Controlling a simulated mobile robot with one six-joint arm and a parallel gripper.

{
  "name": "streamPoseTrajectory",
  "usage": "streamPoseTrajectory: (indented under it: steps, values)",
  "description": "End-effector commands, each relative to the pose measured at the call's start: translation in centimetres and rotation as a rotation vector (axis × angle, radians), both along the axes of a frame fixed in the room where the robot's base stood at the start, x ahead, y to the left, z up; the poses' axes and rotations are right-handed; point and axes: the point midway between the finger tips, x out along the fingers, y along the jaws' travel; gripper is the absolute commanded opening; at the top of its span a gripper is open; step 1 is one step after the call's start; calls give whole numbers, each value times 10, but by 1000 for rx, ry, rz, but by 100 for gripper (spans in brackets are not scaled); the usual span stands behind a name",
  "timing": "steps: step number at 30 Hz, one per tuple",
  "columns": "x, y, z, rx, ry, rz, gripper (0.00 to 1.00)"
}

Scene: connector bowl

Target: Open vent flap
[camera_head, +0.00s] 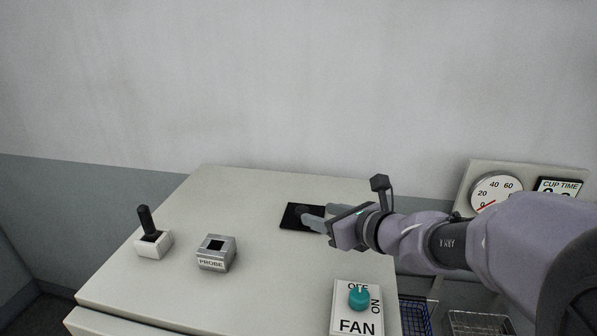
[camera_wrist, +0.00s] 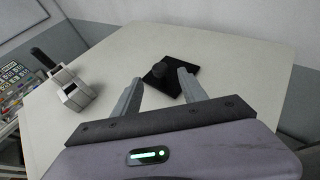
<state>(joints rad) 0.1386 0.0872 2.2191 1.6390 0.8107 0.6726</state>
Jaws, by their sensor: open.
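A flat black square with a dark rounded knob, which looks like the vent flap (camera_head: 289,217), lies on the pale top of the cabinet, right of its middle. It also shows in the wrist view (camera_wrist: 184,74), with its knob (camera_wrist: 159,70) toward the left side. My gripper (camera_head: 313,217) reaches in from the right, low over the flap. In the wrist view my gripper (camera_wrist: 160,78) has its two fingers apart, with the knob in line between and just beyond their tips. Nothing is held. Whether a finger touches the knob cannot be told.
A metal PROBE block (camera_head: 216,253) and a black lever on a white base (camera_head: 153,243) stand to the left. A FAN switch with a teal knob (camera_head: 358,297) is at the front right. A gauge panel (camera_head: 497,191) and wire baskets (camera_head: 478,323) lie right. The cabinet's back left is clear.

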Motion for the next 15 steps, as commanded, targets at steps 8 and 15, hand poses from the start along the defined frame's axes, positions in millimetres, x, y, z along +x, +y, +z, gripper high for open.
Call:
streamPoseTrajectory:
  steps: [8, 15]
  values:
    - [47, 32, -24, 0, 0, 1, 50]
    - [57, 39, -29, -2, -2, 1, 50]
